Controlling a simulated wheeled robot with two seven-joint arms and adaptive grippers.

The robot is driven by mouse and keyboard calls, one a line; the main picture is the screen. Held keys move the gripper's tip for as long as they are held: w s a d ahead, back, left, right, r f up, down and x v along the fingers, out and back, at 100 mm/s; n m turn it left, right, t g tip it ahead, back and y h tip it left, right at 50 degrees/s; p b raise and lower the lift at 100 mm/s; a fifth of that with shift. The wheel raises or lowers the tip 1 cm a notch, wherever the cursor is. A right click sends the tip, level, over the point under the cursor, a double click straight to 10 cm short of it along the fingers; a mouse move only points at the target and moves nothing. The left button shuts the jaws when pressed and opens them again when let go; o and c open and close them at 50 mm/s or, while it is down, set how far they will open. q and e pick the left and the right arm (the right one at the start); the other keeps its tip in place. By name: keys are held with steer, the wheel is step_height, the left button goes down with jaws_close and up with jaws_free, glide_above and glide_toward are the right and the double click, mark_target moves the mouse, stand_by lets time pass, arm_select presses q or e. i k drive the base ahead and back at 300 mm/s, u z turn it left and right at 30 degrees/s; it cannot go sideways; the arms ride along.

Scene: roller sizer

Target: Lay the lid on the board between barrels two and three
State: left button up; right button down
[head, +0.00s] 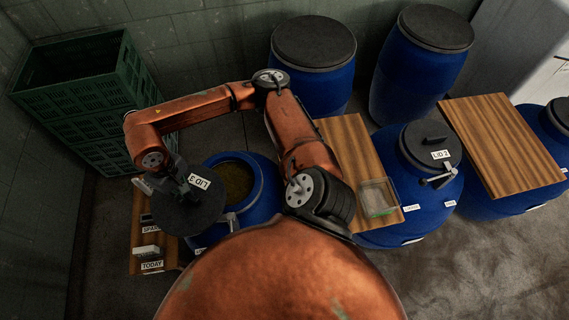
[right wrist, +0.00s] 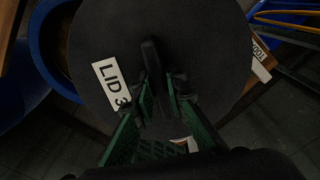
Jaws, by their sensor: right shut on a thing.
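My right gripper (head: 178,178) is shut on the upright handle of a round black lid labelled LID 3 (head: 192,212). The right wrist view also shows the gripper (right wrist: 163,88) at the handle and the lid (right wrist: 205,45) below it. In the head view the lid is left of an open blue barrel (head: 268,190), over a small labelled board. The wooden board (head: 347,145) lies between the open barrel and the barrel (head: 395,165) closed with LID 2 (head: 425,140). My arm covers part of that board's left side. My left gripper is not in view.
A clear tray (head: 378,197) sits on the near end of the middle board. Another board (head: 500,140) lies right of LID 2. The small board (head: 143,225) carries TODAY and SPARE labels. Green crates (head: 95,110) and lidded barrels (head: 315,65) stand behind.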

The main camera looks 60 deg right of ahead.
mark_target(338, 147)
steer(key=u, duration=1)
steer(key=k, duration=1.1)
steer(key=z, duration=1.75)
steer(key=i, duration=0.5)
steer(key=z, duration=0.05)
